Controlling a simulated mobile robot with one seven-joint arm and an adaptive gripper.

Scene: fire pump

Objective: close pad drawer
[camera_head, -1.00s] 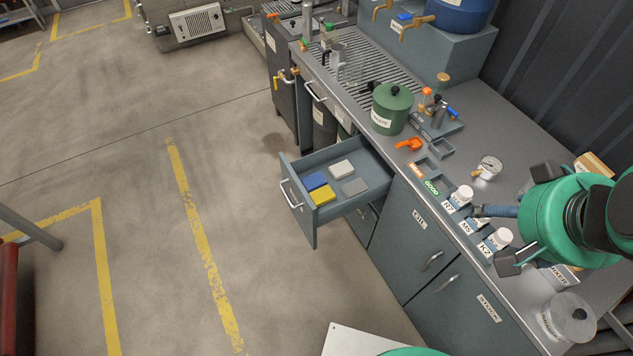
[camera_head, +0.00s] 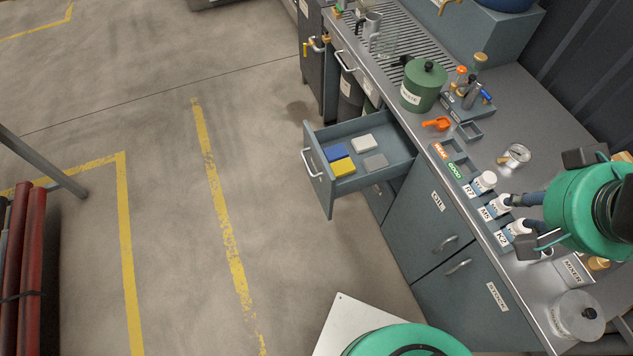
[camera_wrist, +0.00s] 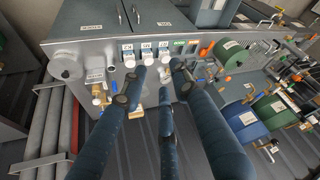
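The pad drawer (camera_head: 331,193) is pulled out from the front of the grey cabinet in the head view, with its silver handle (camera_head: 312,164) facing the aisle. Inside lie a blue pad (camera_head: 336,151), a yellow pad (camera_head: 342,167), a white pad (camera_head: 363,144) and a grey pad (camera_head: 375,162). My gripper (camera_head: 513,212) is over the counter to the right of the drawer, well apart from it, near the white-capped bottles. Its dark blue fingers are spread and hold nothing visible; they also show in the wrist view (camera_wrist: 160,78). I cannot make out the drawer clearly in the wrist view.
White-capped bottles (camera_head: 484,182) stand along the counter's front edge. A green waste pot (camera_head: 424,86), orange scoop (camera_head: 437,124) and gauge (camera_head: 515,156) are on the counter (camera_head: 480,130). The floor (camera_head: 270,240) before the drawer is clear.

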